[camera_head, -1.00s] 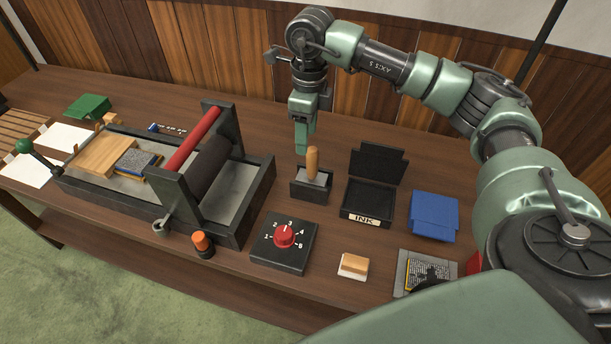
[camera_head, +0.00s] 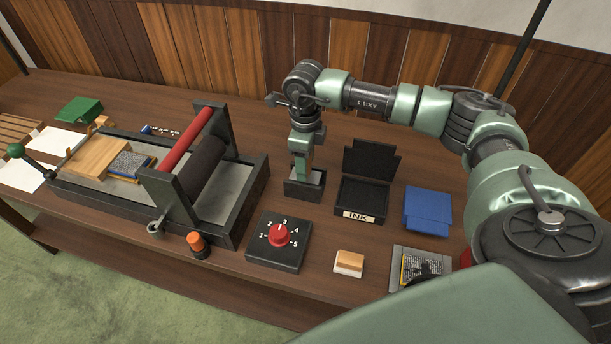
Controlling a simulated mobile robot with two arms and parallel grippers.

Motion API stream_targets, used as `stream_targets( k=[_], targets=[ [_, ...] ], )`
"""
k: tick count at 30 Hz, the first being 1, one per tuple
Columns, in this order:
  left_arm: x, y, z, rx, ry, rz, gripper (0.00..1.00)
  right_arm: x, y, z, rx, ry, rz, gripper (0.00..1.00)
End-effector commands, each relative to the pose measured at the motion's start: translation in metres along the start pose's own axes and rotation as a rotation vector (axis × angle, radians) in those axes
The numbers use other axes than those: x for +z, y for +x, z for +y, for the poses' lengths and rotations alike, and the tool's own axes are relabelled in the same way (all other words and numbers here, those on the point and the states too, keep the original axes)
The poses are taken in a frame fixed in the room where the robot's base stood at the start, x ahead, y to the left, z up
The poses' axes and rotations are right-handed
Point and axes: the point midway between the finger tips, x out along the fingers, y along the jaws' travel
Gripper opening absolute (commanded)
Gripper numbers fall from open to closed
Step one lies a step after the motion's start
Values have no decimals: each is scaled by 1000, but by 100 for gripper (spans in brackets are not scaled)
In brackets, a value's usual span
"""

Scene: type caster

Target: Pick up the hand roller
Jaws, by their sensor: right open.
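The hand roller sits in a small dark stand (camera_head: 303,193) near the middle of the table. Its upright wooden handle is now mostly hidden by my right gripper (camera_head: 303,174). A grey part of the roller (camera_head: 317,179) shows beside the fingers, just above the stand. My right gripper points down at the handle with its jaws open. I cannot tell whether the fingers touch the handle. My left gripper is not in view.
An ink box (camera_head: 361,197) with its lid up stands just right of the stand. The press (camera_head: 225,190) with a red roller is to the left. A dial box (camera_head: 279,242) is in front. A blue pad (camera_head: 427,211) lies farther right.

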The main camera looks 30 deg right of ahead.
Motion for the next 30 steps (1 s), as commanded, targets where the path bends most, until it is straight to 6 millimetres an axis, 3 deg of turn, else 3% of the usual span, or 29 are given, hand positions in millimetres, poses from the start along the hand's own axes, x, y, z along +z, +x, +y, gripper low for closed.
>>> stream_targets(
  k=[3,9,22,30],
  targets=[
    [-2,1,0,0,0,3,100,0,0,0,0,0,0,53],
    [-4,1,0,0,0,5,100,0,0,0,0,0,0,0],
    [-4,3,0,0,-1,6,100,1,-8,-1,-2,0,-3,0],
    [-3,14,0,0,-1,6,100,2,-46,-2,-5,0,-6,0]
  ],
)
